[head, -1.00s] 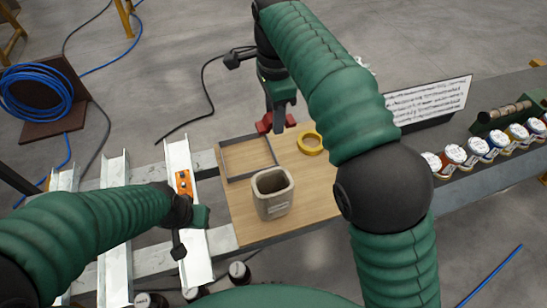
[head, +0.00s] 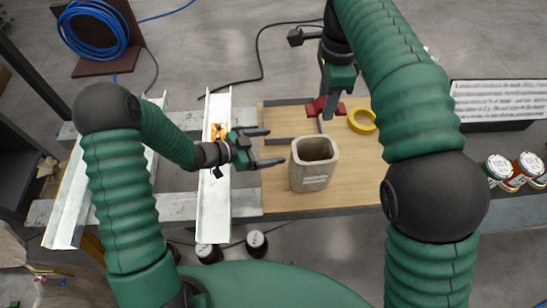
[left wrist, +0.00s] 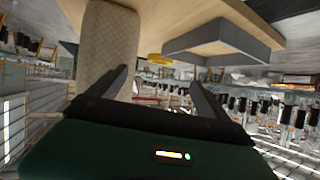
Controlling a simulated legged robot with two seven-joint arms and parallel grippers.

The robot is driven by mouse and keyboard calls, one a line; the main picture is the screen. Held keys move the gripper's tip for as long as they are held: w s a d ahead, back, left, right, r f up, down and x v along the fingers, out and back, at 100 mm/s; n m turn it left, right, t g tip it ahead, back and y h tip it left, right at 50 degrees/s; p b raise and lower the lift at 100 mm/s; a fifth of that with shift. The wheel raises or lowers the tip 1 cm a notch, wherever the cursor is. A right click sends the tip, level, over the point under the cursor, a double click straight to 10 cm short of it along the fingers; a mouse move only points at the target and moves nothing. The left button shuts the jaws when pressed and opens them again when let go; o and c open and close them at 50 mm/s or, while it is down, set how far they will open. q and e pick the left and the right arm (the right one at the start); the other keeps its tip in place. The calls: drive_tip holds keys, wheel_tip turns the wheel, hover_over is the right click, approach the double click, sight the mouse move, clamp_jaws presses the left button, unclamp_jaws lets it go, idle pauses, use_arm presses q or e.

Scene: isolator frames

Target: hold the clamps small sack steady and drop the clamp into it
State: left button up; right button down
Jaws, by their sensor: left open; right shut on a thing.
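The small sack (head: 314,173), beige-grey with an open top and a printed label, stands upright on the wooden board. My left gripper (head: 270,147) is open just left of the sack, its two dark fingers pointing at it and apparently not around it. In the left wrist view the sack (left wrist: 108,45) rises beside one finger of the open gripper (left wrist: 162,88). My right gripper (head: 330,98) points down behind the sack and is shut on the red clamp (head: 318,106), near the tray's right edge. The sack's inside bottom is hidden.
A shallow dark-rimmed tray (head: 290,141) lies behind the sack, and a yellow tape roll (head: 362,121) to its right. A metal channel (head: 214,205) with an orange piece (head: 218,131) stands at left. Jars (head: 512,170) and a printed sign (head: 497,101) are at right.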

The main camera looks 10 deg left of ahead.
use_arm(q)
drive_tip(key=shift+o, duration=0.8)
drive_tip(key=s+d+r+m+g+h, duration=0.1)
drive_tip(key=s+r+m+h, duration=0.1)
drive_tip(key=s+h, duration=0.4)
drive_tip(key=shift+d+r+m, duration=0.2)
drive_tip(key=shift+d+m, duration=0.1)
use_arm(e)
drive_tip(key=shift+s+a+r, duration=0.15)
drive_tip(key=shift+s+a, duration=0.1)
drive_tip(key=shift+a, duration=0.25)
use_arm(q)
drive_tip(key=g, duration=0.1)
approach(333, 154)
drive_tip(key=x, duration=0.3)
use_arm(e)
drive_tip(key=shift+w+d, duration=0.1)
drive_tip(key=shift+d, duration=0.2)
drive_tip(key=shift+a, duration=0.1)
use_arm(q)
drive_tip(key=shift+w+d+f+h, duration=0.1)
drive_tip(key=shift+w+d+h, duration=0.1)
drive_tip(key=shift+d+h, duration=0.15)
drive_tip(key=shift+d, duration=0.1)
